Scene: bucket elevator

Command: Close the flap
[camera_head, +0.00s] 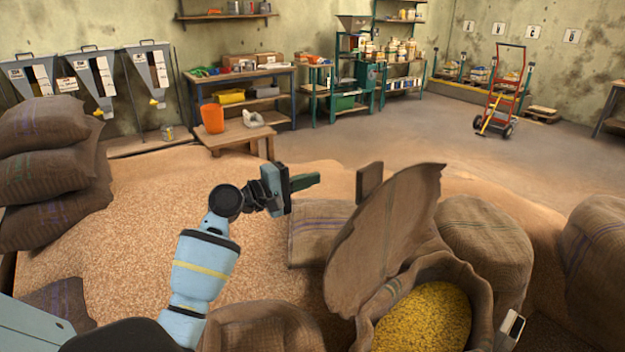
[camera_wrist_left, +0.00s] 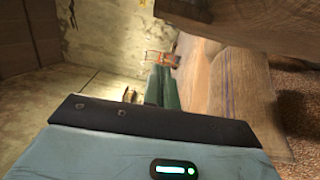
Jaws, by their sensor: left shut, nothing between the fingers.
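The flap (camera_head: 385,240) is a brown, burlap-coloured panel. It stands raised and tilted at the left rim of an open sack (camera_head: 475,285) filled with yellow grain (camera_head: 425,318). A small brown block (camera_head: 369,183) shows at the flap's upper left edge. My left gripper (camera_head: 306,182) is shut and empty, to the left of the flap and its block, with a visible gap between them. In the left wrist view its green fingers (camera_wrist_left: 163,88) are together, and a brown wood-like surface (camera_wrist_left: 250,22) shows at upper right. My right gripper cannot be made out.
Closed sacks stand right of the open one (camera_head: 490,240), and a striped sack (camera_head: 318,232) lies behind the flap. Stacked sacks (camera_head: 45,165) stand at left. Loose grain (camera_head: 130,240) covers the left floor. A small white and black piece (camera_head: 510,325) at lower right is unclear.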

